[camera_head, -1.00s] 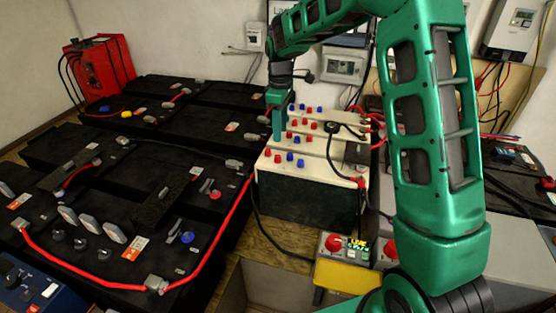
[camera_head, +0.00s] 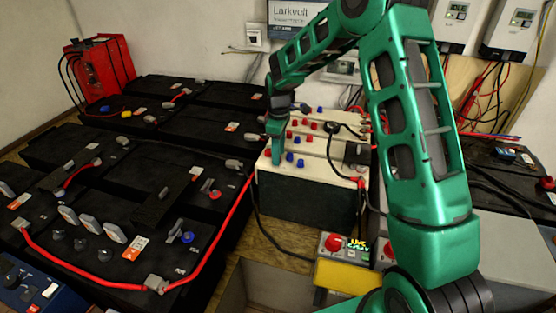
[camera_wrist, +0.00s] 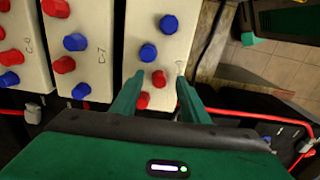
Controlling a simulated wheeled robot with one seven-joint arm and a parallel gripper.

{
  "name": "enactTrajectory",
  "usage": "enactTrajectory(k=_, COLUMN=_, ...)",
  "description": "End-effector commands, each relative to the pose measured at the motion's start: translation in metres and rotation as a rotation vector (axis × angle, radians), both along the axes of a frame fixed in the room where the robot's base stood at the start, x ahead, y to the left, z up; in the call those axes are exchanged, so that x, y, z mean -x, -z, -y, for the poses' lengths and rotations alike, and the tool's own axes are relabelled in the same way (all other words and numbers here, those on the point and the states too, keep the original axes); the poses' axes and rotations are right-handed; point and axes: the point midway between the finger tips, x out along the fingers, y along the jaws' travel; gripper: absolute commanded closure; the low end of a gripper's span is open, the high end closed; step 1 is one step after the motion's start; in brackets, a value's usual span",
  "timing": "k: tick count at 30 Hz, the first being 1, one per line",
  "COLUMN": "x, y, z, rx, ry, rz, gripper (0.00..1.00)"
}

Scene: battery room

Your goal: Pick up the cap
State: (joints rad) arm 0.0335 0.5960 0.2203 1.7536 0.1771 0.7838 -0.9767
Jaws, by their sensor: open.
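Red and blue caps sit in rows on the cream tops of the batteries. In the wrist view, a red cap (camera_wrist: 158,78) lies between my open fingertips, with another red cap (camera_wrist: 143,101) nearer, beside the left finger. Two blue caps (camera_wrist: 148,52) stand beyond on the same strip. My gripper (camera_wrist: 158,80) is open and empty, its fingers over the end of the cream top (camera_wrist: 172,70). In the head view my gripper (camera_head: 277,160) is at the left end of the nearest battery top, left of two blue caps (camera_head: 289,157); its fingers hide part of the top there.
Black batteries (camera_head: 60,235) with red cables fill the left side. Neighbouring caps (camera_wrist: 75,42) crowd the rows at left.

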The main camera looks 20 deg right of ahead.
Motion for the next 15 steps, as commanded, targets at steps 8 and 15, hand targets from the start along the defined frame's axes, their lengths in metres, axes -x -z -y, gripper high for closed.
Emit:
enactTrajectory(k=8, x=-0.0001, y=0.0086, z=0.0000, rx=0.000, ry=0.000, rz=0.001, gripper=0.59)
enactTrajectory(k=15, x=-0.0001, y=0.0085, z=0.0000, rx=0.000, ry=0.000, rz=0.001, gripper=1.00)
